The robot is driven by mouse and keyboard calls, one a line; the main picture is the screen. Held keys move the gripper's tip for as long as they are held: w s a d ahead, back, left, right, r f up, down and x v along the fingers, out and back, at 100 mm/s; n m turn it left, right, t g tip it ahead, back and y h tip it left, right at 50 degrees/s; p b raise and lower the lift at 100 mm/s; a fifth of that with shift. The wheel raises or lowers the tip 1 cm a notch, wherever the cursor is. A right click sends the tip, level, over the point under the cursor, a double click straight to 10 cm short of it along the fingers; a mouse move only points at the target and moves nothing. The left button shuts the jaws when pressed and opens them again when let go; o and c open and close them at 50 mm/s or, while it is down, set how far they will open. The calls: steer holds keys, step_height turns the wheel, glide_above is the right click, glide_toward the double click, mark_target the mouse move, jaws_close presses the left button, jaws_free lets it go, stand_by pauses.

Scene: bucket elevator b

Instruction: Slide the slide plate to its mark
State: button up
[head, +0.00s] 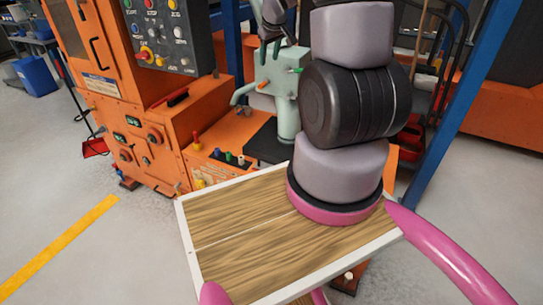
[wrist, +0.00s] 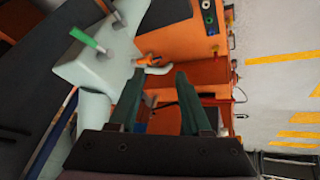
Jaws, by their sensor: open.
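No part that I can surely call the slide plate or its mark stands out in either view. My gripper (head: 271,45) is at the top of the head view, in front of or above a pale green housing (head: 278,80). In the wrist view my gripper (wrist: 157,84) has its two dark green fingers apart, with nothing between them. The green housing (wrist: 98,62) is to the left of the fingers there, with a green lever (wrist: 88,39) and an orange lever (wrist: 148,61). The orange machine shows behind the fingers.
The orange machine (head: 150,125) has a dark button panel (head: 160,35) and a ledge with small coloured knobs (head: 228,157). Blue posts (head: 450,110) stand at the right. A red dustpan (head: 95,147) lies on the left floor. Open floor with a yellow line (head: 60,245) is at left.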

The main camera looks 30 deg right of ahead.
steer(key=w+d+f+n, duration=0.1)
steer(key=d+f+n, duration=0.1)
steer(key=f, duration=0.7)
steer(key=w+d+f+n, duration=0.1)
steer(key=f, duration=0.9)
steer(key=n+g+y, duration=0.1)
steer(key=n+y, duration=0.2)
glide_toward(271, 163)
steer(key=x, duration=0.8)
steer(key=shift+w, duration=0.3)
steer(key=shift+r, duration=0.1)
jaws_close()
